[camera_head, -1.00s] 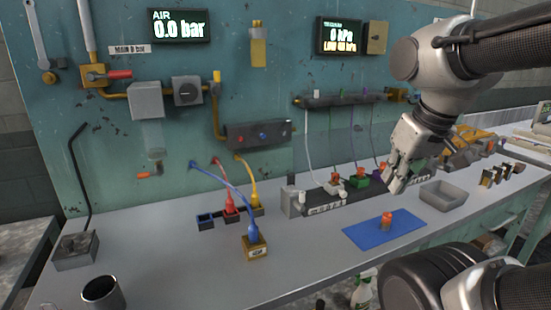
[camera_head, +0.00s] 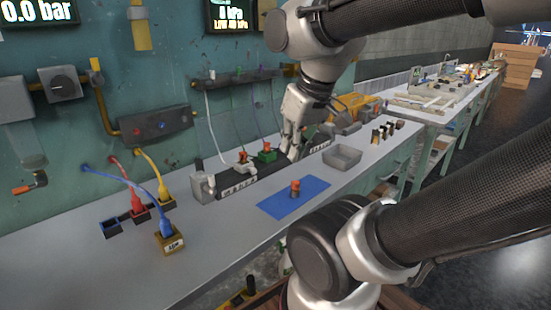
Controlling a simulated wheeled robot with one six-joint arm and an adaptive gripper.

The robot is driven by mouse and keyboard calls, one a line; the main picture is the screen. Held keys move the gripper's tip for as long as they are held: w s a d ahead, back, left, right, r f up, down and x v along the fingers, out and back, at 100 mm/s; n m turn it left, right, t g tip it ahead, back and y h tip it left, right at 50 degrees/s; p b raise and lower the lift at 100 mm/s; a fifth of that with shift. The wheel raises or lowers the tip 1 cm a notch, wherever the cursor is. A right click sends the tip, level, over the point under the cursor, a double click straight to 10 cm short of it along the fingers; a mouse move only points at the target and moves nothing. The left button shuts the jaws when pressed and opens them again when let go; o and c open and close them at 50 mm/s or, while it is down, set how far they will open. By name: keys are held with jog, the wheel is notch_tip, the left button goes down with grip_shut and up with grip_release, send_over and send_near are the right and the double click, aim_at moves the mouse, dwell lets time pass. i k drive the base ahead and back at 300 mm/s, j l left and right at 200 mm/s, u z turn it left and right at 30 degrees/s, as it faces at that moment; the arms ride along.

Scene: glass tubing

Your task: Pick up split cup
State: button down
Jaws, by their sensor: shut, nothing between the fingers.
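A small orange-red, cup-like piece (camera_head: 295,188) stands upright on a blue mat (camera_head: 275,206) on the bench. It is too small to see whether it is split. A similar orange-red piece (camera_head: 243,156) sits on the dark rack behind, at the end of a pale hose. My gripper (camera_head: 292,153) points down above the rack's right part, behind the mat and apart from the piece on it. The gripper is shut and empty. Its fingers partly cover the rack.
A grey open tray (camera_head: 342,158) stands right of the mat. Blue, red and yellow hoses plug into blocks at left; the blue one enters a yellow box (camera_head: 170,242). The bench front left of the mat is clear.

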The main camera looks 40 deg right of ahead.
aim_at(243, 155)
jog(key=i+l+u, duration=0.1)
jog(key=l, duration=0.4)
jog(key=i+l+u, duration=0.1)
jog(key=l, duration=0.4)
jog(key=l+u, duration=0.1)
jog(key=l, duration=0.4)
